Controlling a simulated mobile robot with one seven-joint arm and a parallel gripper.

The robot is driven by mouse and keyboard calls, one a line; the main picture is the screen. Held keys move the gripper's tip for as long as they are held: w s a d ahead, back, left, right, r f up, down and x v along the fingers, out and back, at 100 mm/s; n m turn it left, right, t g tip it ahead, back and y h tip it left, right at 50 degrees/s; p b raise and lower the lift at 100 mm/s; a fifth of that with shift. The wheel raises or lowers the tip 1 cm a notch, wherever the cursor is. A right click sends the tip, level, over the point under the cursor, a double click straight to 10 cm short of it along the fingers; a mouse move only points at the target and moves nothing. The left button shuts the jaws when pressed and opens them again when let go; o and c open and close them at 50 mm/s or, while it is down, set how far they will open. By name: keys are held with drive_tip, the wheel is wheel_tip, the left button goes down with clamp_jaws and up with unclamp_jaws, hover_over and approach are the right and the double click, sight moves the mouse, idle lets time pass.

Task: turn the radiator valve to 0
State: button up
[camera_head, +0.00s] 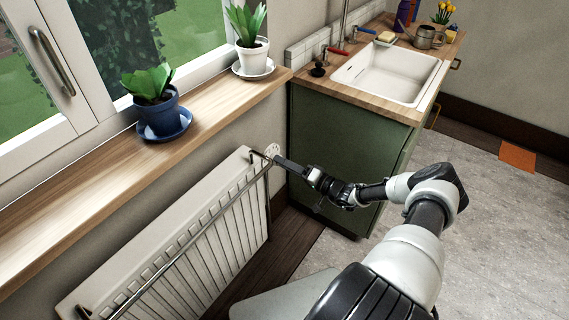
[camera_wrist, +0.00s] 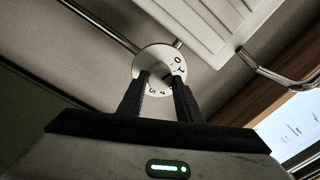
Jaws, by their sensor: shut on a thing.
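The radiator valve (camera_head: 272,149) is a small white round dial at the top right corner of the white radiator (camera_head: 200,228). In the wrist view the dial (camera_wrist: 149,59) faces me, with dark numbers around its rim. A 0 and what looks like a 1 show at its right side; further marks at the bottom are partly hidden by the fingers. My gripper (camera_head: 279,160) reaches the valve from the right. In the wrist view its two black fingers (camera_wrist: 163,80) are shut on the dial's middle. I cannot tell which number is set.
A wooden sill (camera_head: 100,190) runs above the radiator, with a blue pot (camera_head: 158,118) and a white pot (camera_head: 252,56) on saucers. A green cabinet (camera_head: 335,150) with a sink (camera_head: 390,75) stands close behind my gripper. A towel rail (camera_head: 190,243) crosses the radiator's front. Open floor lies right.

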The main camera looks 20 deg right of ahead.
idle(0.4)
drive_tip(key=o, duration=1.1)
drive_tip(key=shift+c, duration=0.2)
drive_tip(key=p+v, duration=0.1)
drive_tip(key=v, duration=1.6)
drive_tip(key=shift+s+p, duration=0.2)
drive_tip(key=shift+p, duration=0.2)
drive_tip(key=shift+d, duration=0.1)
